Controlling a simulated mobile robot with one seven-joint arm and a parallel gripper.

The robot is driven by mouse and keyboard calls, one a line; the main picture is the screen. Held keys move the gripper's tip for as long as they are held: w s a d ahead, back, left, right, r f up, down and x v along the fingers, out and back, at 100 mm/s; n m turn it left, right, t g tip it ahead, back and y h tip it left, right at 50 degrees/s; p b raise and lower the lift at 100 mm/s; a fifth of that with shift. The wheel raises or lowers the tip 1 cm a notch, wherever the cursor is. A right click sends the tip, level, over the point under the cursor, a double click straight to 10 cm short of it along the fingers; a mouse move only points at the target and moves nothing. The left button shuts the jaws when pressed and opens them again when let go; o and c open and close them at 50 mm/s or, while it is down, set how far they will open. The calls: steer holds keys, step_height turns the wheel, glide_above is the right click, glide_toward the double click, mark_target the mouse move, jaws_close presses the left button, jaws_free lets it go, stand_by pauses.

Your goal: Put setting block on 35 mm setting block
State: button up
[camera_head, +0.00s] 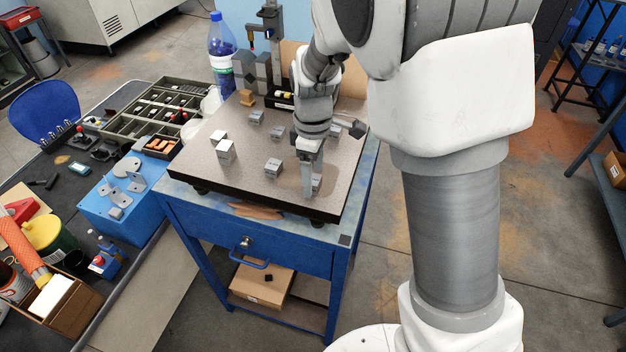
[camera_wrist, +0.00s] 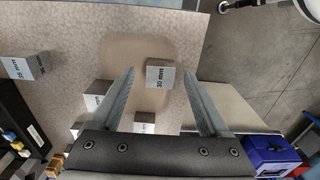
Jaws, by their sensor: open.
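In the wrist view a small grey block marked 30 mm (camera_wrist: 160,73) lies between the fingertips of my gripper (camera_wrist: 160,76), with space on both sides. My gripper is open and empty. In the head view my gripper (camera_head: 311,188) is low over the right front part of the plate, and its fingers partly hide a block there. Another grey block (camera_wrist: 25,67) is at the left of the wrist view; its marking is too small to read surely. More grey blocks (camera_head: 273,167) and (camera_head: 256,117) stand on the plate. I cannot tell which one is the 35 mm block.
The speckled surface plate (camera_head: 225,185) rests on a blue cart (camera_head: 260,230). Two pale-topped blocks (camera_head: 226,150) stand at its left. A gauge stand (camera_head: 272,45) and a blue bottle (camera_head: 221,50) are at the back. The plate's front left is clear.

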steer(key=shift+f, duration=0.2)
jaws_close()
stand_by(0.3)
steer(key=shift+r, duration=0.15)
